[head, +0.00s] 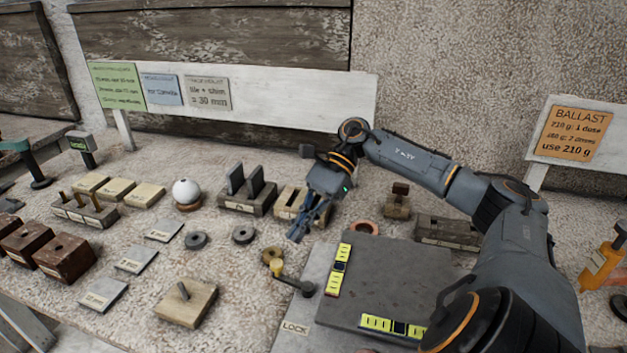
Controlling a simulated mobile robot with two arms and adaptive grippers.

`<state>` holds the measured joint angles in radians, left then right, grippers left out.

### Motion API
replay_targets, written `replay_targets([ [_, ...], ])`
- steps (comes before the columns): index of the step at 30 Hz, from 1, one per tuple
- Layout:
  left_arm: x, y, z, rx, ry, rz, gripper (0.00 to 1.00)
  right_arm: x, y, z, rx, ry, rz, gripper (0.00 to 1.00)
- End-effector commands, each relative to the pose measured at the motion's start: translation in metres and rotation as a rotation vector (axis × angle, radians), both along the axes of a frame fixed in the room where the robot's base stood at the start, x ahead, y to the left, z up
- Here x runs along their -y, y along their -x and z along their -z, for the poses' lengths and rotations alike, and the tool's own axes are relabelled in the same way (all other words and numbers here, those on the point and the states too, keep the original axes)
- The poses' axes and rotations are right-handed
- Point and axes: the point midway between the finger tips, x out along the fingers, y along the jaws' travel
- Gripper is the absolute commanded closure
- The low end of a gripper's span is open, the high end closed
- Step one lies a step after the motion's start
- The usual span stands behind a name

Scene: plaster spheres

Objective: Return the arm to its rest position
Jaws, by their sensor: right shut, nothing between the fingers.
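My right arm comes in from the right of the head view and bends over the workbench. Its gripper (304,226) points down and toward the viewer, above the bench behind the grey plate. Its fingers are together and hold nothing. My left gripper does not show. A white sphere (186,191) sits on a small round brown stand, left of my gripper and apart from it.
A grey plate (392,270) with yellow levels (339,270) lies below my right arm. A lever (290,281) stands at its left edge. Wooden blocks (66,257), slotted holders (247,199) and dark rings (242,235) cover the bench. Signs, including an orange BALLAST sign (573,134), stand behind.

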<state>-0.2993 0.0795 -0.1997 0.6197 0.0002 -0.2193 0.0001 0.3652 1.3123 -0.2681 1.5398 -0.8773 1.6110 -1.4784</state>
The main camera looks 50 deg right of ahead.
Motion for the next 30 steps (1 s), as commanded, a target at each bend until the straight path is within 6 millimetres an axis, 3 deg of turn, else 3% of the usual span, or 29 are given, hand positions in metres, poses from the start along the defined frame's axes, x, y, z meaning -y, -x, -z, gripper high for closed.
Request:
replay_targets([
  [3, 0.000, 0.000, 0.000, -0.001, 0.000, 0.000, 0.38, 0.023, -0.002, -0.018, 0.005, -0.001, 0.004, 1.00],
  [10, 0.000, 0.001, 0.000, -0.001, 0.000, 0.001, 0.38, 0.055, -0.002, -0.042, 0.006, -0.003, 0.002, 1.00],
  [15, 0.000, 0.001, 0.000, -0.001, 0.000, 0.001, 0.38, 0.066, -0.001, -0.049, 0.002, -0.002, -0.001, 1.00],
  [23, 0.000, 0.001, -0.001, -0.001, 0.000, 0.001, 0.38, 0.067, -0.001, -0.051, 0.001, -0.001, -0.001, 1.00],
  [26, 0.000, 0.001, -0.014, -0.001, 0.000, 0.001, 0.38, 0.067, -0.001, -0.064, 0.002, -0.001, -0.001, 1.00],
  [30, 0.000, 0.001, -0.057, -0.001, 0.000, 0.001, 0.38, 0.067, -0.001, -0.107, 0.002, -0.001, -0.001, 1.00],
])
